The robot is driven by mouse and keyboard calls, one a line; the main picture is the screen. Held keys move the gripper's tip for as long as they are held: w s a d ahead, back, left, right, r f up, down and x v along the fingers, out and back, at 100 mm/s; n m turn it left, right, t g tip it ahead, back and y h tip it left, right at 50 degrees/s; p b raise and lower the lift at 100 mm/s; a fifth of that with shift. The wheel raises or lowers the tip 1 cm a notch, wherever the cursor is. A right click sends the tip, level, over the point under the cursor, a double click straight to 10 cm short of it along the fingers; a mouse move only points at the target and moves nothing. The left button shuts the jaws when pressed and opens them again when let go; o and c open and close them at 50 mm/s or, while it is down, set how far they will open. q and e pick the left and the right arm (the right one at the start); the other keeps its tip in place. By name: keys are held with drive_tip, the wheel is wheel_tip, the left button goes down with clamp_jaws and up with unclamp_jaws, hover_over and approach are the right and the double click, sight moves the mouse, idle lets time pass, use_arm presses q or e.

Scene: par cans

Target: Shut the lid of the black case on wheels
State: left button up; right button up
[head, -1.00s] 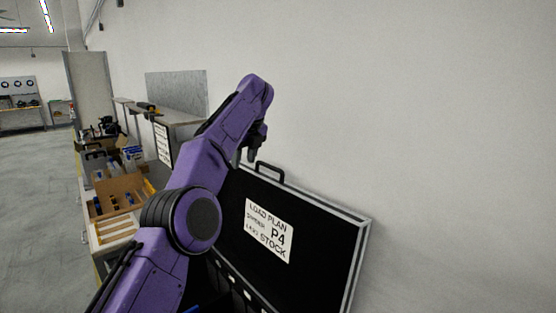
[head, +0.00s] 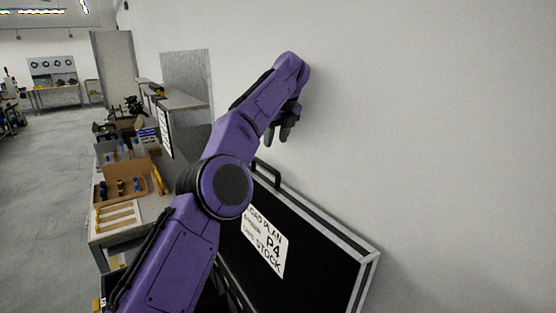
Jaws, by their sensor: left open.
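The black case's lid (head: 321,260) stands raised near the wall, its inner face toward me, with a silver rim and a white "LOAD PLAN P4 STOCK" label (head: 265,245). A black handle (head: 267,172) sticks up from the lid's top edge. My left arm crosses in front of the lid's left part and hides much of the case body. My left gripper (head: 277,138) is open and empty, pointing down, just above the handle in the picture. I cannot tell whether it touches anything. My right gripper is not in view.
A workbench on the left holds a cardboard box (head: 131,183) and a wooden rack (head: 117,218). A grey shelf (head: 178,104) stands behind it. The white wall (head: 430,120) rises close behind the lid. Open floor (head: 45,200) lies at far left.

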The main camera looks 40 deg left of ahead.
sight(269, 166)
use_arm(q)
drive_tip(key=x, duration=1)
drive_tip(key=shift+a+f, duration=0.1)
drive_tip(key=shift+f, duration=0.1)
drive_tip(key=shift+s, duration=0.15)
drive_tip(key=shift+c, duration=0.2)
clamp_jaws()
